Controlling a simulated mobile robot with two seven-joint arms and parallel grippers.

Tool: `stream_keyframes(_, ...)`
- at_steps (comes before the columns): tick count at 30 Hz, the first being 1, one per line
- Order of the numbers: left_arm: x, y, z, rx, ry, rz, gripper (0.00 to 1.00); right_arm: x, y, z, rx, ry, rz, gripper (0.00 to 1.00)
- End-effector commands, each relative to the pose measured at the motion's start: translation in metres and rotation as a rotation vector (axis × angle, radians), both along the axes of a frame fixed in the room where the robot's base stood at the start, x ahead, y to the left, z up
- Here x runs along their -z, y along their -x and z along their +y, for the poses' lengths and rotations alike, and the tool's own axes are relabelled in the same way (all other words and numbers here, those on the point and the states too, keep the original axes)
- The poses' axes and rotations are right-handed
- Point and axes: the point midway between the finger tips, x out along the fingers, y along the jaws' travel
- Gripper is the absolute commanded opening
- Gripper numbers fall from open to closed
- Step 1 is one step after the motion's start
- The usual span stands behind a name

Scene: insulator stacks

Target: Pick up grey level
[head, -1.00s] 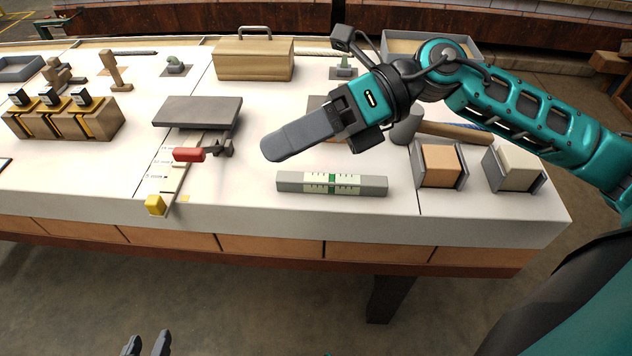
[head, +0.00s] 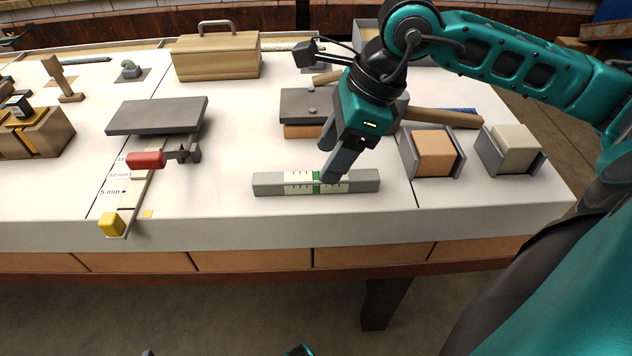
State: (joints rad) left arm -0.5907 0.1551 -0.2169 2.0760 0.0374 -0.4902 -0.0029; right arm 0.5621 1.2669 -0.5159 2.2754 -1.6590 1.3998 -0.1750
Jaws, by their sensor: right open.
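The grey level (head: 272,184) lies flat on the white bench top near its front edge. It is a long grey bar with a pale, marked middle and a green band. My right gripper (head: 333,172) is above and just behind the level's middle, pointing down, with its fingertips close to the bar. It is open with nothing seen in it. I cannot tell whether a fingertip touches the level. A small part at the bottom edge may be my left gripper, but its fingers do not show clearly.
Two blocks in grey holders, one orange (head: 435,152) and one cream (head: 515,147), stand right of the level. A wooden-handled tool (head: 445,118) lies behind them. The bench is clear directly left of the level.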

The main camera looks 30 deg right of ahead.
Motion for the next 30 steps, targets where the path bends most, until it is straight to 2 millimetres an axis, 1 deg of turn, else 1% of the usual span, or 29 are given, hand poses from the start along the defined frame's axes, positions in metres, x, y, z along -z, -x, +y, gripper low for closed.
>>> stream_keyframes(6,0.007,0.0,-0.003,-0.002,0.008,0.007,0.43,0.031,-0.011,0.005,0.0,-0.003,0.005,0.6)
stream_keyframes(9,0.006,-0.001,-0.005,-0.003,0.016,0.005,0.43,0.042,-0.013,0.009,0.0,-0.003,0.002,0.6)
stream_keyframes(13,0.002,-0.002,-0.007,-0.001,0.021,-0.004,0.43,0.048,-0.015,0.012,0.0,-0.002,0.001,0.6)
stream_keyframes(19,0.001,-0.003,-0.007,0.0,0.02,-0.006,0.43,0.047,-0.015,0.011,0.001,-0.002,0.001,0.6)
stream_keyframes(30,0.003,-0.003,-0.006,0.002,0.014,-0.004,0.43,0.047,-0.015,0.011,0.001,-0.001,0.001,0.24)
